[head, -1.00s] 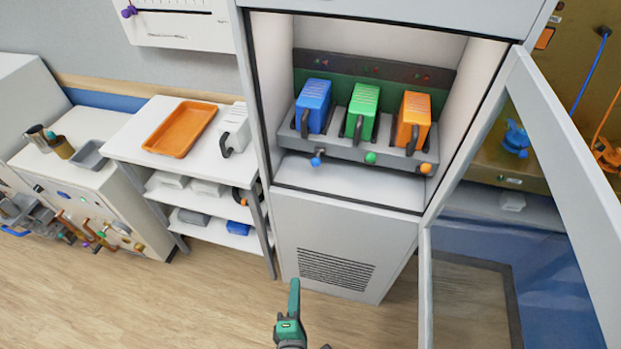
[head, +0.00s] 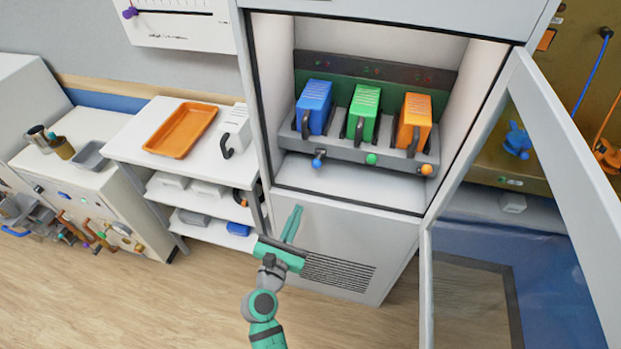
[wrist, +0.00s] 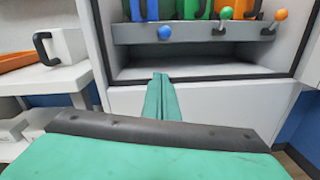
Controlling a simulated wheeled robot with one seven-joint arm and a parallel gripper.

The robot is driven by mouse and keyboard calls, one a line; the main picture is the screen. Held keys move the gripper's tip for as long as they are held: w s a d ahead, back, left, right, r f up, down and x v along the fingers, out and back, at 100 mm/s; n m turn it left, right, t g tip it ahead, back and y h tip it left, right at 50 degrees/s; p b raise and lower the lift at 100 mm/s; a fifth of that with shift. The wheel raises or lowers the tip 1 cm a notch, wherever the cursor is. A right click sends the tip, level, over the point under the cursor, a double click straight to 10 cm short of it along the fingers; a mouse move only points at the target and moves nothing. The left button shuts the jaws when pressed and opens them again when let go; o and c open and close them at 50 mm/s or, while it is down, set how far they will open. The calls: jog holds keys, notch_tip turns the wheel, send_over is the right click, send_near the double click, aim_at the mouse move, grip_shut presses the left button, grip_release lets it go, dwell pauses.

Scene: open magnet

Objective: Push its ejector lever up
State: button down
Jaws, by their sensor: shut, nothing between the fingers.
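Three modules stand in slots of a grey rack (head: 346,147) inside the open cabinet: a blue module (head: 314,104), a green module (head: 362,110) and an orange module (head: 412,118). Below them on the rack front are levers with a blue knob (head: 317,163), a green knob (head: 371,159) and an orange knob (head: 426,169). The wrist view also shows the blue knob (wrist: 165,33), green knob (wrist: 226,13) and orange knob (wrist: 281,15). My gripper (head: 294,222) is shut and empty, in front of the cabinet's lower panel, below the rack and apart from the knobs.
The cabinet's glass door (head: 560,170) stands open at the right. At the left, a white shelf table (head: 120,140) holds an orange tray (head: 180,130) and a white module (head: 235,130). The space under the rack inside the cabinet is empty.

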aim_at(318, 160)
jog(key=x, duration=1)
jog(key=shift+w, duration=0.1)
jog(key=r, duration=0.2)
jog(key=shift+w+d+r, duration=0.1)
jog(key=shift+d+r, duration=0.15)
jog(key=shift+d, duration=0.05)
jog(key=shift+d+r, duration=0.3)
jog(key=shift+r, duration=0.4)
jog(key=shift+a, duration=0.1)
